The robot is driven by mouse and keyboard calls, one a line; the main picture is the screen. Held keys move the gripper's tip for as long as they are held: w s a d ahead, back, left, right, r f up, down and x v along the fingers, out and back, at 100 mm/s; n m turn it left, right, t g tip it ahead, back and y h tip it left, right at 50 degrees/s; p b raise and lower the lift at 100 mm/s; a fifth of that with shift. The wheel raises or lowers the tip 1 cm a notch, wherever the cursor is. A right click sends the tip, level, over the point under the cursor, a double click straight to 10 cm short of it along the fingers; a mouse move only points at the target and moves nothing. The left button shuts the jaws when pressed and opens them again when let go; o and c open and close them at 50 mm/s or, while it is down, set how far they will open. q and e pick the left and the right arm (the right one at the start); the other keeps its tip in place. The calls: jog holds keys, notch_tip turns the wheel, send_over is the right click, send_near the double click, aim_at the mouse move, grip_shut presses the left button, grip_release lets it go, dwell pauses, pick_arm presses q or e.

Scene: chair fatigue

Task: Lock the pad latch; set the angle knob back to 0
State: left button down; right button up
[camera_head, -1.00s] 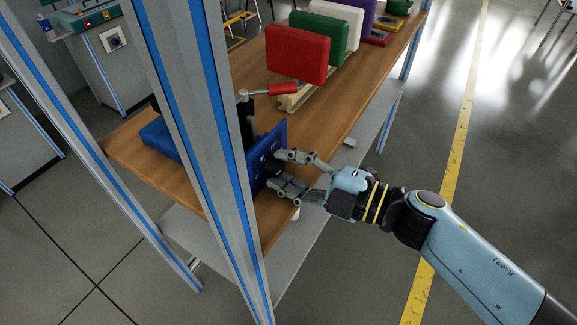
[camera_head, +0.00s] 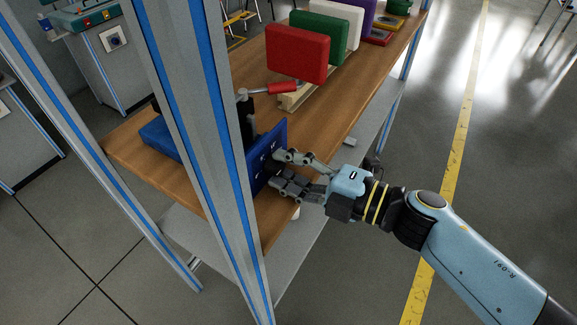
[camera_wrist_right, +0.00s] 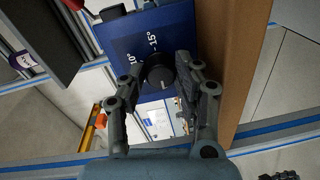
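A blue panel (camera_head: 268,150) stands upright at the near end of the wooden bench. In the right wrist view the panel (camera_wrist_right: 125,42) carries a round black knob (camera_wrist_right: 160,75) with white degree marks beside it; "10°" and "15°" are readable. My right gripper (camera_head: 277,170) is at the panel's face, fingers spread. In the wrist view its fingertips (camera_wrist_right: 155,72) lie on either side of the knob, with a gap on the left; contact on the right is unclear. A metal latch lever with a red handle (camera_head: 284,88) points right, below the red pad (camera_head: 297,54). My left gripper is not visible.
A grey-and-blue post (camera_head: 205,120) stands in front of the bench and hides part of it. Green, white and purple pads stand behind the red one. The wooden bench top (camera_head: 335,120) is clear right of the panel. Open floor lies right.

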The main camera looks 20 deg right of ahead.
jog(key=o, duration=0.4)
jog(key=shift+o, duration=0.2)
